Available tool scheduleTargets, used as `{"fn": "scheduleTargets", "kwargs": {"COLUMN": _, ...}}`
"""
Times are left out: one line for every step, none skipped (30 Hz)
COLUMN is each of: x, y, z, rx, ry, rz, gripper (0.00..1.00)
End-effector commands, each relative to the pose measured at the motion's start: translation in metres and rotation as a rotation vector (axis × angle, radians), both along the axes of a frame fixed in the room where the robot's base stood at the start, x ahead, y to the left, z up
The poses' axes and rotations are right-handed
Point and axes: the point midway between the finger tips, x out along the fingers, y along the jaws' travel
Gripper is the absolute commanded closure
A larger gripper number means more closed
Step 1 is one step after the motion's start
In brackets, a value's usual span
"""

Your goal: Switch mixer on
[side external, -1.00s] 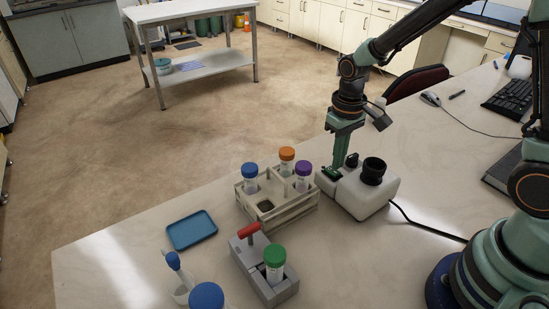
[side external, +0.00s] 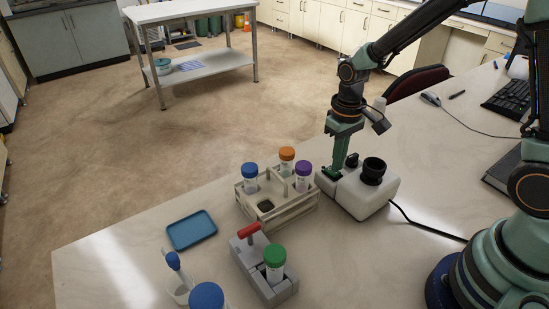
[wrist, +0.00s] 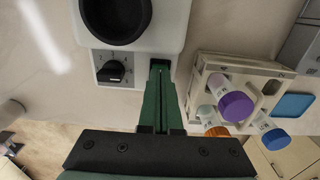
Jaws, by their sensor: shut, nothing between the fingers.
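The mixer (side external: 362,195) is a white box with a black round cup (side external: 373,170) on top and a small black knob (side external: 352,160). In the wrist view the mixer (wrist: 181,18) is at the top, with the black knob (wrist: 111,71) on a marked dial left of my fingers. My gripper (side external: 333,172) points down, fingers shut and empty, with its tips at the mixer's left end. In the wrist view the gripper tips (wrist: 160,66) overlap the mixer's edge beside the knob. They hide what is under them; I cannot tell whether they touch it.
A rack (side external: 282,215) with blue, orange and purple capped tubes stands close left of the mixer. A grey holder (side external: 246,262) with a red handle and a green-capped tube (side external: 274,262) is nearer the camera. A blue tray (side external: 192,230) lies left. A black cable (side external: 425,226) runs right.

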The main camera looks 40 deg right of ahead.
Motion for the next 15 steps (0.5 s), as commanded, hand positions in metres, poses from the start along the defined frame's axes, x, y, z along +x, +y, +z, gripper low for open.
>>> {"fn": "scheduleTargets", "kwargs": {"x": -0.0002, "y": 0.0, "z": -0.0009, "rx": 0.0, "ry": 0.001, "rz": 0.0, "gripper": 1.0}}
{"fn": "scheduleTargets", "kwargs": {"x": -0.0001, "y": 0.0, "z": -0.0013, "rx": 0.0, "ry": 0.0, "rz": 0.0, "gripper": 1.0}}
{"fn": "scheduleTargets", "kwargs": {"x": -0.0001, "y": 0.0, "z": -0.0018, "rx": 0.0, "ry": 0.0, "rz": 0.0, "gripper": 1.0}}
{"fn": "scheduleTargets", "kwargs": {"x": 0.0, "y": 0.0, "z": -0.0022, "rx": 0.0, "ry": 0.0, "rz": 0.0, "gripper": 1.0}}
{"fn": "scheduleTargets", "kwargs": {"x": 0.0, "y": 0.0, "z": -0.0026, "rx": 0.0, "ry": 0.0, "rz": 0.0, "gripper": 1.0}}
{"fn": "scheduleTargets", "kwargs": {"x": 0.0001, "y": 0.0, "z": -0.0031, "rx": 0.0, "ry": 0.0, "rz": 0.0, "gripper": 1.0}}
{"fn": "scheduleTargets", "kwargs": {"x": 0.0001, "y": 0.0, "z": -0.0035, "rx": 0.0, "ry": -0.001, "rz": 0.0, "gripper": 1.0}}
{"fn": "scheduleTargets", "kwargs": {"x": 0.0001, "y": 0.0, "z": -0.0039, "rx": 0.0, "ry": -0.001, "rz": 0.0, "gripper": 1.0}}
{"fn": "scheduleTargets", "kwargs": {"x": 0.0001, "y": 0.0, "z": -0.0044, "rx": 0.0, "ry": -0.001, "rz": 0.0, "gripper": 1.0}}
{"fn": "scheduleTargets", "kwargs": {"x": 0.0001, "y": 0.0, "z": -0.0048, "rx": 0.0, "ry": -0.001, "rz": 0.0, "gripper": 1.0}}
{"fn": "scheduleTargets", "kwargs": {"x": 0.0001, "y": 0.0, "z": -0.0053, "rx": 0.0, "ry": -0.001, "rz": 0.0, "gripper": 1.0}}
{"fn": "scheduleTargets", "kwargs": {"x": 0.0001, "y": 0.0, "z": -0.0058, "rx": 0.0, "ry": 0.0, "rz": 0.0, "gripper": 1.0}}
{"fn": "scheduleTargets", "kwargs": {"x": 0.0, "y": 0.0, "z": -0.0062, "rx": 0.0, "ry": 0.0, "rz": 0.0, "gripper": 1.0}}
{"fn": "scheduleTargets", "kwargs": {"x": 0.0, "y": 0.0, "z": -0.0067, "rx": 0.0, "ry": 0.0, "rz": 0.0, "gripper": 1.0}}
{"fn": "scheduleTargets", "kwargs": {"x": 0.0, "y": 0.0, "z": -0.0072, "rx": 0.0, "ry": 0.0, "rz": 0.0, "gripper": 1.0}}
